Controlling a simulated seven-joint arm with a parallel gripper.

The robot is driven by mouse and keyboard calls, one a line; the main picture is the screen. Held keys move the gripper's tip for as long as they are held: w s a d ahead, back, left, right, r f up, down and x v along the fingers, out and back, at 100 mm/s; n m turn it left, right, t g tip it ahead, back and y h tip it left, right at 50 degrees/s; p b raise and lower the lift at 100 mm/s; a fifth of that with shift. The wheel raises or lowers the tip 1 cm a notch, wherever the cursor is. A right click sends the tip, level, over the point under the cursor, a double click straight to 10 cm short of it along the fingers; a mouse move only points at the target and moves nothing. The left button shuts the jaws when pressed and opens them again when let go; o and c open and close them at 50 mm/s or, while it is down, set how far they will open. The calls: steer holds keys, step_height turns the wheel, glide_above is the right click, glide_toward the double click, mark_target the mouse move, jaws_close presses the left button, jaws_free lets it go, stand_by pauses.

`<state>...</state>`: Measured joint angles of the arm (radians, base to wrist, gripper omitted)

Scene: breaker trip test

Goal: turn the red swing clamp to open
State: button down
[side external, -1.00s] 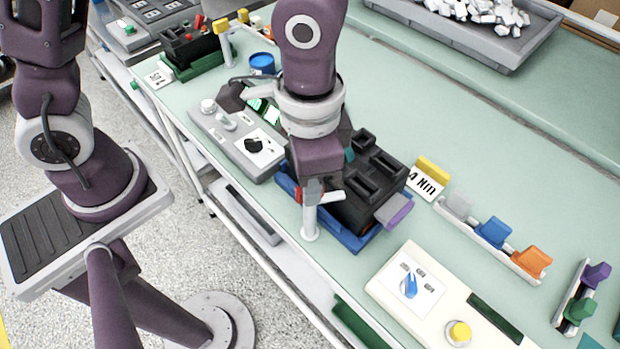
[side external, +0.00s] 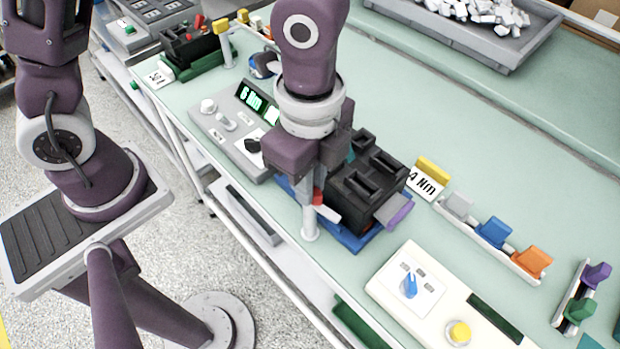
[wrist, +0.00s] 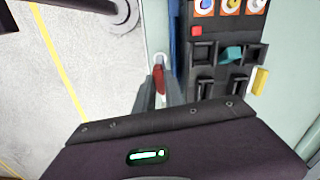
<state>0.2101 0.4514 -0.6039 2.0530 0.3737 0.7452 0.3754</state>
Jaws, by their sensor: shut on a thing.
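The red swing clamp (side external: 318,196) stands at the near edge of the blue tray (side external: 352,241), beside the black breaker block (side external: 368,187). Its pale post (side external: 309,226) rises below my gripper. In the wrist view the red clamp handle (wrist: 159,79) is between my two grey fingers, and my gripper (wrist: 160,88) is shut on it. The breaker block (wrist: 225,65) is to the right there, with the blue tray edge (wrist: 174,28) between. In the side view my wrist hides part of the clamp and block.
A grey control box (side external: 232,133) with a lit display stands left of the tray. A cream panel (side external: 440,300) with a blue knob and yellow button is at the front right. A rail (side external: 492,247) of coloured pieces lies beyond it.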

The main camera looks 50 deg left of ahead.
steer(key=shift+m, duration=0.8)
steer(key=c, duration=1.4)
jaws_free()
steer(key=shift+c, duration=0.2)
step_height(320, 180, up, 7)
steer(key=shift+r, duration=0.1)
steer(key=s+a+r+n+t, duration=0.2)
steer(key=s+a+r+n, duration=0.1)
steer(key=a+n, duration=0.6)
steer(key=s+a+r+n+t, duration=0.3)
steer(key=s+a+r+n, duration=0.1)
steer(key=a+n, duration=0.4)
steer(key=shift+s+a+n+t, duration=0.2)
steer(key=shift+a+n+t, duration=0.15)
steer(key=shift+a, duration=0.2)
